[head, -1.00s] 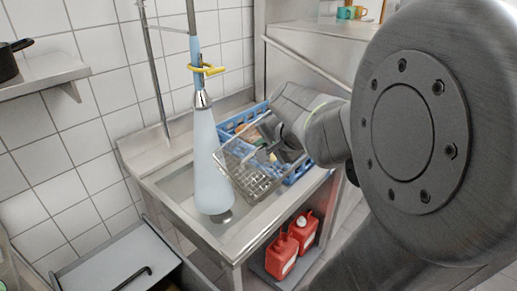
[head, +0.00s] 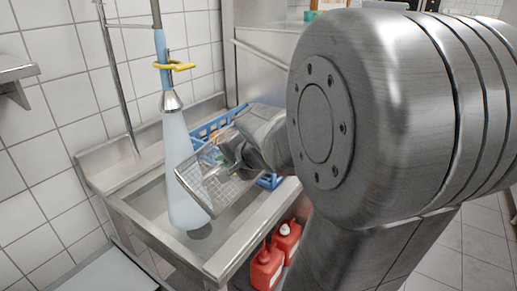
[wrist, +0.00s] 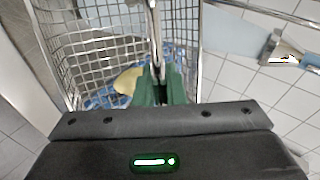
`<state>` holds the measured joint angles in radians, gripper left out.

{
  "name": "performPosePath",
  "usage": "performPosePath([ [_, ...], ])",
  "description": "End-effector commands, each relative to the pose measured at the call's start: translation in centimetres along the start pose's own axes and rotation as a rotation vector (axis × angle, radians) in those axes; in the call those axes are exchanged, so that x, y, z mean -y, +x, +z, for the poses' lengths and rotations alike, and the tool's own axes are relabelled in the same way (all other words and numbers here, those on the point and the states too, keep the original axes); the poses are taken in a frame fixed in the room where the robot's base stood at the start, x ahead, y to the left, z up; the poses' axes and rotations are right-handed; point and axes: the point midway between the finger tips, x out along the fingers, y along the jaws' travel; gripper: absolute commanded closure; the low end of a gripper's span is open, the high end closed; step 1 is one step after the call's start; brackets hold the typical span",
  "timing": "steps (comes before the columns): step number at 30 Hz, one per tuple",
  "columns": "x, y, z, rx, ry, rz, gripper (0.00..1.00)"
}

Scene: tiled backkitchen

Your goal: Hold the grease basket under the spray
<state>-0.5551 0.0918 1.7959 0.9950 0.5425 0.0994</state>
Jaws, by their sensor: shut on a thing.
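The grease basket (head: 215,188) is a wire mesh basket, tilted over the sink in the head view. My gripper (head: 240,160) is shut on it at its right side; in the wrist view the green fingers (wrist: 160,86) grip its thin metal handle, with the mesh (wrist: 100,45) beyond. The spray (head: 181,140) is a pale blue cone falling from a metal nozzle (head: 171,101) into the sink. The basket's left part overlaps the cone in the head view; how deep it reaches into the spray I cannot tell. The nozzle also shows at right in the wrist view (wrist: 284,50).
A steel sink (head: 138,188) lies below, with a blue rack (head: 203,130) behind the basket, partly hidden. Red canisters (head: 267,266) stand under the sink. A yellow clip (head: 174,66) sits on the spray hose. A wall shelf (head: 17,74) is at far left.

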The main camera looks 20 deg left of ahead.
Motion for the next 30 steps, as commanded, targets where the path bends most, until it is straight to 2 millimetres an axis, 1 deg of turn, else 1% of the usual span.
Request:
performPosePath([
  [1, 0.7, 0.5, 0.1, 0.002, -0.001, 0.000, 1.00],
  [21, 5.7, 8.0, 0.6, 0.001, -0.001, -0.001, 1.00],
  [22, 5.0, 8.7, 0.8, 0.001, -0.001, -0.001, 1.00],
  [23, 4.6, 9.2, 0.9, 0.000, -0.001, -0.001, 1.00],
  [30, 3.3, 12.1, 1.6, -0.001, -0.001, -0.001, 1.00],
])
